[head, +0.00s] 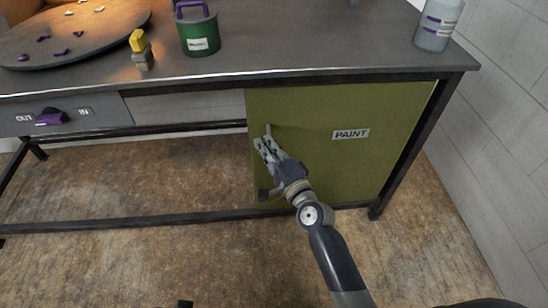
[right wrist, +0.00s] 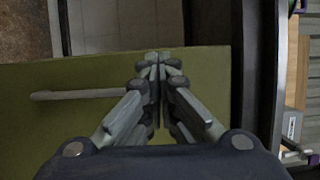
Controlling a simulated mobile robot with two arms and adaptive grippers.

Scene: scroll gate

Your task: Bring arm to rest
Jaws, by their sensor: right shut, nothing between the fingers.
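My right gripper (head: 266,146) is shut and empty. It is in front of the green cabinet door (head: 310,165), near the door's left edge. The door carries a white PAINT label (head: 350,134) and appears flat under the bench. In the right wrist view the shut fingers (right wrist: 158,62) meet near the door's edge. Most of the handle is hidden behind the gripper in the head view. My left gripper is not in view.
The grey bench top (head: 300,40) holds a green pot (head: 198,32), a yellow-topped item (head: 140,48), a round board (head: 70,30) and a grey bottle (head: 437,25). A purple OUT/IN knob (head: 52,117) is at the left. The floor (head: 130,260) in front is clear.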

